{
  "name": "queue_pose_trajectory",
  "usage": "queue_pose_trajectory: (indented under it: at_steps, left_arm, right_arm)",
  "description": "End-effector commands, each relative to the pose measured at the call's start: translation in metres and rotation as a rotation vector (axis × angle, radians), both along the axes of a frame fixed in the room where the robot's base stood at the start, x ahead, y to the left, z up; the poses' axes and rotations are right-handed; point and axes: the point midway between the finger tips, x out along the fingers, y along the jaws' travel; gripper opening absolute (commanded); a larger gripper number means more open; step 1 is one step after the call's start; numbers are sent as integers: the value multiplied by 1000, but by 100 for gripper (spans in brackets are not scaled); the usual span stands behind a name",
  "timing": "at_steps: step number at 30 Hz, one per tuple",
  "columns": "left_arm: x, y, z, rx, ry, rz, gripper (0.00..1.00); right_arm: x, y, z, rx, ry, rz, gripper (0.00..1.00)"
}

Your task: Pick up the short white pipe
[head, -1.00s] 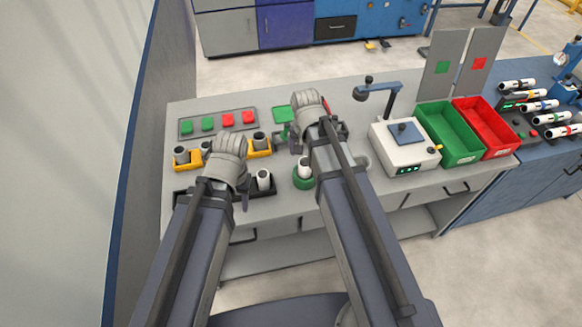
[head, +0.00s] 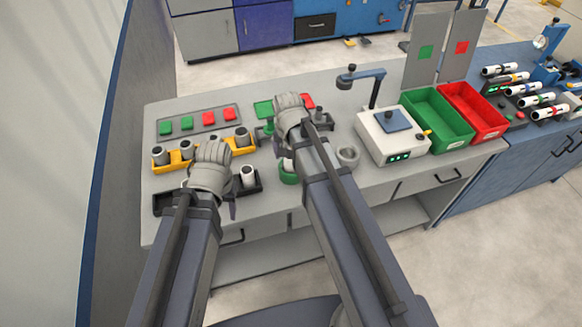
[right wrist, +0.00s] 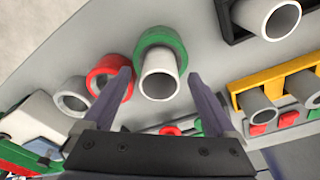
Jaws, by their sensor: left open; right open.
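A short white pipe (right wrist: 160,75) stands in a green ring (right wrist: 176,42), between the spread fingers of my right gripper (right wrist: 158,82) in the right wrist view. The fingers appear apart from it. In the head view the green ring (head: 289,178) is partly hidden by my right gripper (head: 291,125). Another white pipe (head: 248,175) stands in the black tray (head: 257,187), just right of my left gripper (head: 210,172). That pipe also shows in the right wrist view (right wrist: 268,14). My left gripper is open over the black tray, its fingertips mostly hidden.
A red ring (right wrist: 106,72) and a grey ring (right wrist: 72,95) lie beside the green ring. A yellow tray (head: 172,164) holds several grey pipes. A white device (head: 392,135), a green bin (head: 437,118) and a red bin (head: 473,110) stand to the right.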

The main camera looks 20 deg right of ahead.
Motion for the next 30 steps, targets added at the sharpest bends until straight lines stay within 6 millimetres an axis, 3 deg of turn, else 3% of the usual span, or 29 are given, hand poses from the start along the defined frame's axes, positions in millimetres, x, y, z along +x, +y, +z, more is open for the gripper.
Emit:
queue_pose_trajectory:
  at_steps: [1,3,12,30]
  left_arm:
    - [0,0,-13,0,0,0,50]
    - [0,0,-19,0,0,0,50]
    - [0,0,-19,0,0,0,50]
    - [0,0,-19,0,0,0,50]
  right_arm:
    - [1,-1,-13,0,0,0,92]
    - [2,-1,-19,0,0,0,92]
    - [2,-1,-19,0,0,0,92]
    - [2,-1,-19,0,0,0,24]
